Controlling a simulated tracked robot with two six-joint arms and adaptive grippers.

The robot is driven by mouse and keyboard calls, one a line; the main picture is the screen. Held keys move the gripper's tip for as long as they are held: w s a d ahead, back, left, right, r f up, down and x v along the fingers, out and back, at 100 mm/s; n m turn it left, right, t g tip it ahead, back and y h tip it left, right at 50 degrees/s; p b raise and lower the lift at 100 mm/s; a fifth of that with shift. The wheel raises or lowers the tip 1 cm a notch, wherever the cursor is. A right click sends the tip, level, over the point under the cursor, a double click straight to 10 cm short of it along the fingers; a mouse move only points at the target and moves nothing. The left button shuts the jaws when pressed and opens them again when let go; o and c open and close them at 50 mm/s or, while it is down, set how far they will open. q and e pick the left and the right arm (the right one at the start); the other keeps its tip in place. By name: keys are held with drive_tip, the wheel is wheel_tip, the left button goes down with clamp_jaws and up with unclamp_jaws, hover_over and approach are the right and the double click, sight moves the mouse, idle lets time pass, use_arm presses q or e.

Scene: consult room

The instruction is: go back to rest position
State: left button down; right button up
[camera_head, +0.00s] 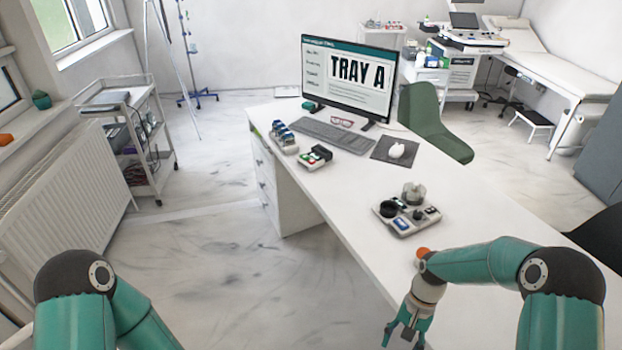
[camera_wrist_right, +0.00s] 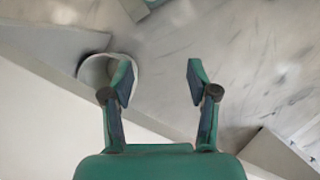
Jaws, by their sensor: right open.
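My right gripper (camera_head: 407,333) hangs low at the near left edge of the white desk (camera_head: 360,225), pointing down. Its two fingers are spread apart and empty, as the right wrist view (camera_wrist_right: 160,80) also shows. The right arm reaches in from the right of the head view, bent at the elbow. My left arm shows at the lower left, but its gripper is outside the picture.
On the desk stand a monitor (camera_head: 347,78) reading "TRAY A", a keyboard (camera_head: 326,135), a tray (camera_head: 405,229) with several items and smaller holders. A cart (camera_head: 128,135) stands left; open floor (camera_head: 220,270) lies between.

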drive_tip(key=s+a+f+n+t, duration=0.1)
drive_tip(key=s+a+f, duration=0.1)
drive_tip(key=s, duration=0.3)
drive_tip(key=s+a+f+n+t+y, duration=0.1)
drive_tip(key=s+a+f+t, duration=0.1)
drive_tip(key=s+a, duration=0.2)
drive_tip(key=s+a+f+n+t, duration=0.1)
drive_tip(key=s+a+f+n, duration=0.1)
drive_tip(key=s, duration=0.3)
drive_tip(key=shift+s+a+f, duration=0.35)
drive_tip(key=shift+a+f, duration=0.1)
drive_tip(key=shift+a, duration=0.05)
